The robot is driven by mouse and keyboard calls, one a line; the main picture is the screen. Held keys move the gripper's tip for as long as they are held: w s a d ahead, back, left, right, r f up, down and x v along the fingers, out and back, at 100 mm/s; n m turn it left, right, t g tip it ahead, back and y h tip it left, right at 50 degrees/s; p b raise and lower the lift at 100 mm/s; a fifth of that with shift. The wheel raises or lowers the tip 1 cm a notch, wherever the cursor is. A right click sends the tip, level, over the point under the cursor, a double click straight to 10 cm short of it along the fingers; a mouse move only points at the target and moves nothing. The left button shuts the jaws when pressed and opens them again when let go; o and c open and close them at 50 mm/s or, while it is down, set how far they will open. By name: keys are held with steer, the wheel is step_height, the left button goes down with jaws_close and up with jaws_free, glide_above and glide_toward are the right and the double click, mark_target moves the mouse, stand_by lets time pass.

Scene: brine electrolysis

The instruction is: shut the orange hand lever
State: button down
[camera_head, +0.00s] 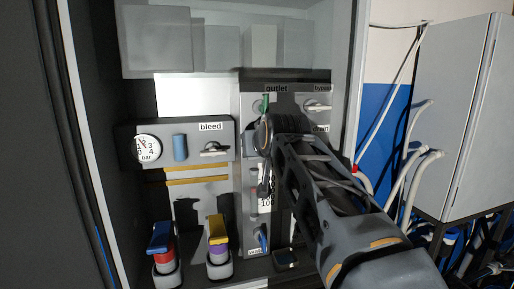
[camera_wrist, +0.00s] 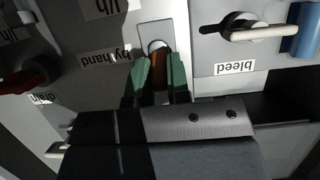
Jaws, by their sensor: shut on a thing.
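The orange hand lever (camera_wrist: 157,68) shows in the wrist view beside the upside-down "by hand" label, below a round pale pivot on a light plate. It looks brownish orange in the shade. My gripper (camera_wrist: 159,72) has its two green fingers on either side of the lever and is shut on it. The lever's lower end is hidden between the fingers and the gripper body. In the head view my arm covers the lever and most of my gripper.
The bleed valve's pale handle (camera_wrist: 258,34) and a blue cylinder (camera_wrist: 304,32) are close at the right in the wrist view. A dark red handle (camera_wrist: 38,76) is at the left. In the head view, blue-topped (camera_head: 160,238) and yellow-topped (camera_head: 218,230) items stand low in the cabinet.

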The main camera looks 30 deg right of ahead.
step_height(320, 180, down, 4)
steer(key=t+h+b, duration=0.1)
steer(key=t+b, duration=0.3)
steer(key=b, duration=1)
steer(key=t+b, duration=0.5)
steer(key=b, duration=0.9)
steer(key=shift+h+b, duration=0.3)
steer(key=shift+h, duration=0.1)
steer(key=shift+r+t+b, duration=0.2)
steer(key=shift+t+b, duration=0.1)
steer(key=shift+t, duration=0.1)
steer(key=shift+s, duration=0.1)
steer(key=c, duration=1.1)
jaws_free()
